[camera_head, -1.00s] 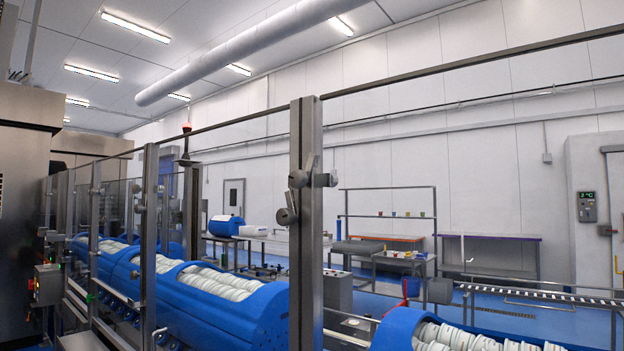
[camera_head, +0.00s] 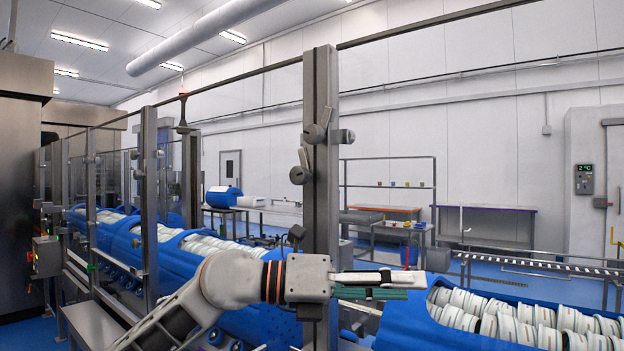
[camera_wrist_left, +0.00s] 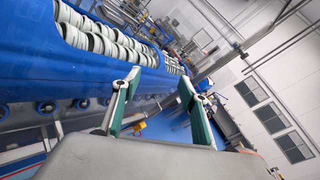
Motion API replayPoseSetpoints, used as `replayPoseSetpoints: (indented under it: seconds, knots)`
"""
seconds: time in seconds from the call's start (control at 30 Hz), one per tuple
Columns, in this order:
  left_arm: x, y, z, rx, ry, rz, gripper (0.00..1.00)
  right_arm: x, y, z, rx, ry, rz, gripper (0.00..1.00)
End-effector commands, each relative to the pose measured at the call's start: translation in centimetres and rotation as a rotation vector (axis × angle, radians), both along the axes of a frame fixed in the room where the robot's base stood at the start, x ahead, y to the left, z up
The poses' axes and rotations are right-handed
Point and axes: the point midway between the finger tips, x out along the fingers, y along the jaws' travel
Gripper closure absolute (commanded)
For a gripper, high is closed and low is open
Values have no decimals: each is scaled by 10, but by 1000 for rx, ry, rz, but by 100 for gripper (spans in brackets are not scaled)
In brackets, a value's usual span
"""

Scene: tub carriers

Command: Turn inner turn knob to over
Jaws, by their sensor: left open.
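A steel post (camera_head: 320,220) stands in the middle of the head view. Small turn knobs sit on it: an upper left knob (camera_head: 314,134), a right knob (camera_head: 343,136) and a lower left knob (camera_head: 300,174). Which is the inner one I cannot tell. My left gripper (camera_head: 400,280) reaches in from the left, well below the knobs, its fingers pointing right past the post. In the left wrist view the gripper (camera_wrist_left: 160,80) is open, with two green-padded fingers apart and nothing between them. No knob is clear there. My right gripper is not in view.
A blue tub carrier (camera_head: 400,325) with white tubs lies right of the post, close to my left fingers. Another blue carrier (camera_head: 180,265) runs behind the glass guard on the left. A rail (camera_head: 430,25) crosses above. The space around the knobs is clear.

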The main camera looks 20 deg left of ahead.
Motion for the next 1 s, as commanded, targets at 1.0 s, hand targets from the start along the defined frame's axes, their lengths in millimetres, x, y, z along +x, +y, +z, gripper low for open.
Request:
replayPoseSetpoints:
  seconds: [1.0]
  knots:
    - [49,179,252,458,-544,802,57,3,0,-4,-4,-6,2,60]
